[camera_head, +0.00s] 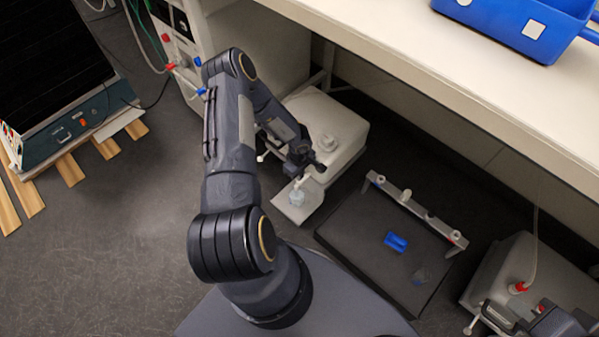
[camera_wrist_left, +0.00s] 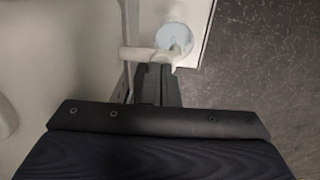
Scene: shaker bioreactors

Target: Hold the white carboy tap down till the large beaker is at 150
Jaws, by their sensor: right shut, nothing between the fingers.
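The white carboy (camera_head: 345,122) stands low under the bench. Its white tap (camera_wrist_left: 136,54) reaches across the wrist view, with its spout over a round beaker (camera_wrist_left: 175,36) holding pale blue liquid. That beaker also shows in the head view (camera_head: 297,198), on a white plate in front of the carboy. I cannot read its scale. My left gripper (camera_wrist_left: 157,75) has its fingers together, with their tips at the tap; whether they press it is unclear. In the head view the left gripper (camera_head: 304,164) is above the beaker. My right gripper (camera_head: 508,320) is shut at the lower right, partly cut off.
A grey container with a red cap (camera_head: 517,287) stands at the right. The bench edge (camera_head: 450,80) overhangs the carboy area.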

